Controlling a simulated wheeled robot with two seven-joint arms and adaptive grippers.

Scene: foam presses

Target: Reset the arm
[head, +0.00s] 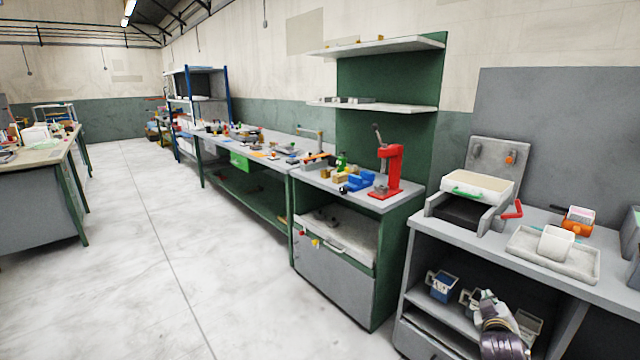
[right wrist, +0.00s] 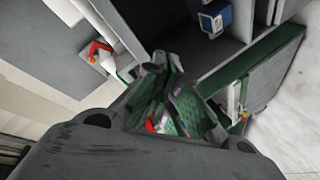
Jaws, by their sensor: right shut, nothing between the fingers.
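My right gripper (head: 486,297) shows at the lower right of the head view, low in front of the grey bench with the press. Its fingers are shut with nothing held. In the right wrist view the gripper (right wrist: 165,95) has its green-padded fingers close together, over the shelves and bench. My left gripper is not in view.
The grey bench (head: 601,268) bears a press (head: 436,208) with a red lever and a pale tray (head: 523,247) holding a white block. A blue container (head: 441,287) stands on the shelf below. The floor (head: 130,290) at left is clear.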

